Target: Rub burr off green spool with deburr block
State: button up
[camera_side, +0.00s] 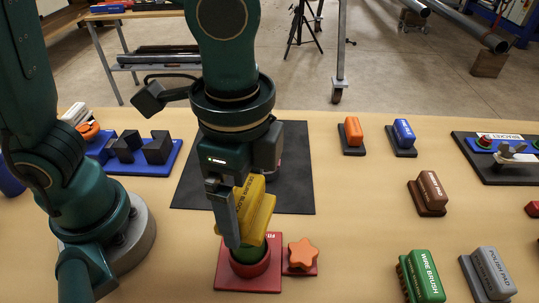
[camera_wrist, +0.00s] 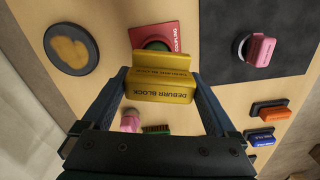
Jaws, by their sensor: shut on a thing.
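My gripper (camera_side: 240,226) is shut on the yellow deburr block (camera_side: 257,210). In the wrist view the block (camera_wrist: 160,88) sits between both fingers, its lettering facing the camera. The green spool (camera_side: 247,254) stands in a red vise-like holder (camera_side: 232,279) at the front of the table. The block is tilted right above the spool's top; I cannot tell whether they touch. In the wrist view the block hides most of the spool (camera_wrist: 157,44). No burr can be made out.
An orange star knob (camera_side: 303,253) is beside the holder. A black mat (camera_side: 297,165) lies behind. To the right stand a green wire brush (camera_side: 424,277), a grey block (camera_side: 492,271), a brown block (camera_side: 431,191), and orange (camera_side: 352,132) and blue (camera_side: 403,134) blocks.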

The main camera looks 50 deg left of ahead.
jog(key=shift+s+d+f, duration=0.1)
jog(key=shift+s+d, duration=0.35)
jog(key=shift+s, duration=0.2)
jog(key=shift+w+a+f, duration=0.1)
jog(key=shift+w+a, duration=0.5)
jog(key=shift+w, duration=0.25)
jog(key=shift+s+d, duration=0.2)
jog(key=shift+s, duration=0.25)
jog(key=shift+s+d, duration=0.2)
jog(key=shift+s, duration=0.25)
jog(key=shift+w+a, duration=0.35)
jog(key=shift+w, duration=0.45)
jog(key=shift+r, duration=0.25)
jog(key=shift+r, duration=2.95)
